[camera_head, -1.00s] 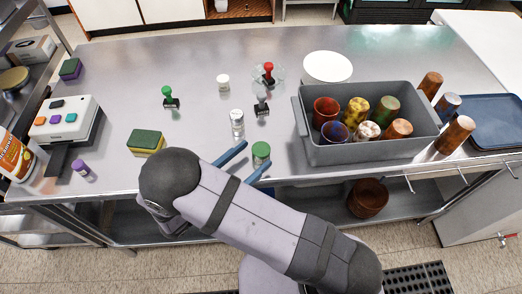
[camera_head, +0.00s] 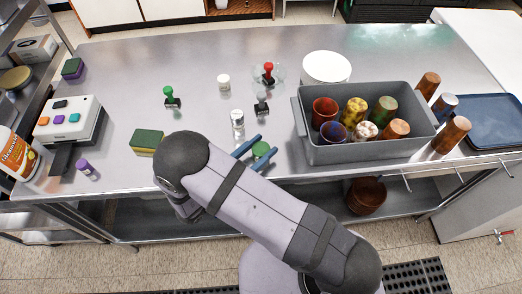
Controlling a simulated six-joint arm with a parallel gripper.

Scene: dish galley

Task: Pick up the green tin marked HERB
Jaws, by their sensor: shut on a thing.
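A green-topped tin (camera_head: 261,150) stands near the front edge of the steel counter, left of the grey bin. Only its green top shows clearly; its side and any marking are hidden. My gripper (camera_head: 258,153) is shut on this tin, with one blue finger on its far left side and the other on its near right side. The tin appears to be still at counter height; I cannot tell whether it touches the counter.
A grey bin (camera_head: 372,153) with several patterned cups stands to the right. A clear shaker (camera_head: 237,118) stands just behind my gripper. A green and yellow sponge (camera_head: 147,141) lies to the left, and stamps (camera_head: 171,98) stand further back.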

